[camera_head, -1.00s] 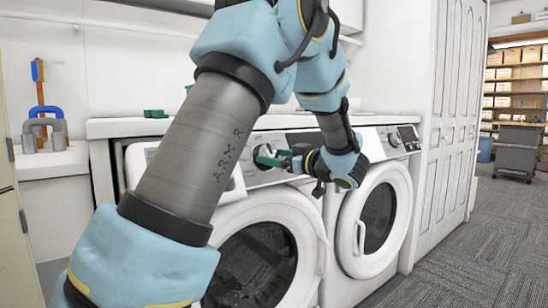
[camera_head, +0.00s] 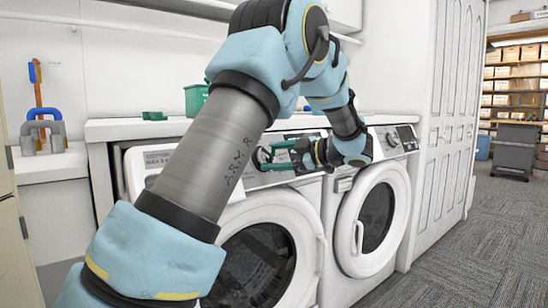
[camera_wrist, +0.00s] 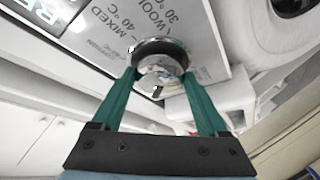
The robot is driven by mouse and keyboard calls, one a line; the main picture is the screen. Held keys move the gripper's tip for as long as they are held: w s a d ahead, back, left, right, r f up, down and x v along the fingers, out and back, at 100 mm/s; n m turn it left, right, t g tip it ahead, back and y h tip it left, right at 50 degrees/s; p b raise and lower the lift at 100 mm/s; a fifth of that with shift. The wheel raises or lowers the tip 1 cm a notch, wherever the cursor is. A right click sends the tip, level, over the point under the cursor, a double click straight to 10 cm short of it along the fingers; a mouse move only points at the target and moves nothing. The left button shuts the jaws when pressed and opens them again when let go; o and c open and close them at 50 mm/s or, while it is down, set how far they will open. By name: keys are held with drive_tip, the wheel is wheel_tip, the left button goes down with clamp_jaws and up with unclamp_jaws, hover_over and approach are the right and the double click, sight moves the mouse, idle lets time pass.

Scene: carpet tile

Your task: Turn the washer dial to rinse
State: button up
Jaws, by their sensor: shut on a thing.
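The left washer (camera_head: 300,212) has a white front and a round door. Its dial (camera_wrist: 160,62) is a round knob with a dark ring in the wrist view. In the head view the dial (camera_head: 262,156) is partly hidden by my gripper. My gripper (camera_head: 271,157) has two green fingers reaching to the dial from the right. In the wrist view my gripper (camera_wrist: 158,74) is shut on the dial, one finger on each side. The panel labels (camera_wrist: 150,25) read "MIXED 40°C" and "WOOL 30°C", upside down or slanted. I cannot read the dial's setting.
A second front-loading machine (camera_head: 341,236) stands to the right, with its own dial (camera_head: 392,140). A green bin (camera_head: 195,99) sits on the top behind my arm. A blue-handled object (camera_head: 44,127) is at the left. Carpet floor (camera_head: 465,260) is free at the right.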

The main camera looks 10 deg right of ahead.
drive_tip(key=shift+n, duration=0.4)
drive_tip(key=o, duration=1.3)
drive_tip(key=shift+c, duration=0.2)
drive_tip(key=v, duration=1)
drive_tip(key=shift+d+r+p, duration=0.2)
drive_tip(key=shift+d+p, duration=0.2)
drive_tip(key=shift+s, duration=0.25)
